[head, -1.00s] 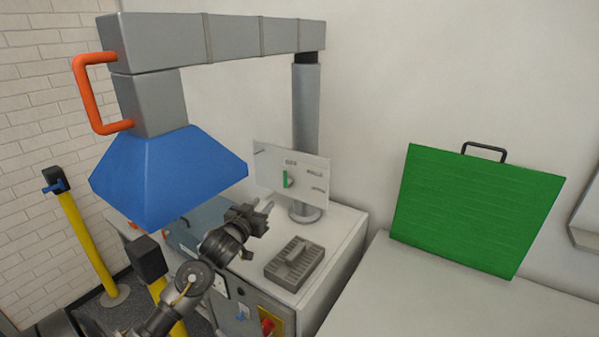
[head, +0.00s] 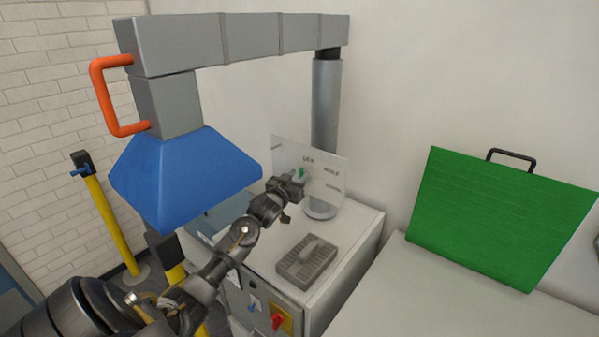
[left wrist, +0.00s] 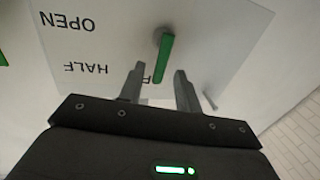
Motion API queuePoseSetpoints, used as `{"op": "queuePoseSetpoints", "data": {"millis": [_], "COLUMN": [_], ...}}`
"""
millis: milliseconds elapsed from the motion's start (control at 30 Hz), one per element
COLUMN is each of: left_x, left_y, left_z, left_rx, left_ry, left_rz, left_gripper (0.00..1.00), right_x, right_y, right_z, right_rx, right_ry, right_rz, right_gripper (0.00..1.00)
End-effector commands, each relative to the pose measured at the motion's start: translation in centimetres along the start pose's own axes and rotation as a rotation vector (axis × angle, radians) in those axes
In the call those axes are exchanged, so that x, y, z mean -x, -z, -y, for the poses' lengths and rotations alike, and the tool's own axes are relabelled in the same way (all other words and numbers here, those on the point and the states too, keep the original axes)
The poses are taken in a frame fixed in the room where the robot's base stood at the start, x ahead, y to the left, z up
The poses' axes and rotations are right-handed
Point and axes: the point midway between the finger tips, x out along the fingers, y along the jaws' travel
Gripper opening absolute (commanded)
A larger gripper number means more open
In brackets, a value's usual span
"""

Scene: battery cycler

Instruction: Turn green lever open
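The green lever (left wrist: 164,57) is a short bar on a pivot on a pale, clear panel (left wrist: 215,35). The panel carries the words OPEN and HALF, upside down in the left wrist view, and a third label mostly hidden by the lever and fingers. The lever points towards this third label. My left gripper (left wrist: 159,70) is open, with one finger on each side of the lever's free end and gaps visible on both sides. In the head view my left gripper (head: 299,183) is at the panel (head: 325,172), partly covering the lever (head: 302,172). My right gripper is not in view.
A blue hood (head: 185,180) hangs left of my left arm from a grey duct with an orange handle (head: 103,95). A grey slotted block (head: 306,261) sits on the white cabinet top. A green board (head: 500,220) leans on the wall at right.

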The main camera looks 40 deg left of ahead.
Motion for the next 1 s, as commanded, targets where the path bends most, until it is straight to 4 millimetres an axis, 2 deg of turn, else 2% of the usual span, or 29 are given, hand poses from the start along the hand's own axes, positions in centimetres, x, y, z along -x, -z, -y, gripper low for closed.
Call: {"op": "queuePoseSetpoints", "data": {"millis": [200,467,500,767,1000], "left_x": [-1.5,-1.6,-1.6,-1.6,-1.6], "left_y": [0.0,-0.1,-0.1,-0.1,-0.1], "left_z": [0.0,0.1,0.1,0.1,0.1], "left_rx": [0.000,0.000,0.000,0.000,-0.009], "left_ry": [0.001,0.001,0.001,0.001,0.001], "left_rz": [0.002,0.001,0.001,0.001,-0.001], "left_gripper": [0.34,0.34,0.32,0.00,0.00], "right_x": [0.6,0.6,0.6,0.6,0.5], "right_y": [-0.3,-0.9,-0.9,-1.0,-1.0], "right_z": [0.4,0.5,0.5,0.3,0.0], "right_rx": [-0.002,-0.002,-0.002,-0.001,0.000], "right_ry": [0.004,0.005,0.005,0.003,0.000], "right_rz": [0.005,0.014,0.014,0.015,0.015], "right_gripper": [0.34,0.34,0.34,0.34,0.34]}}
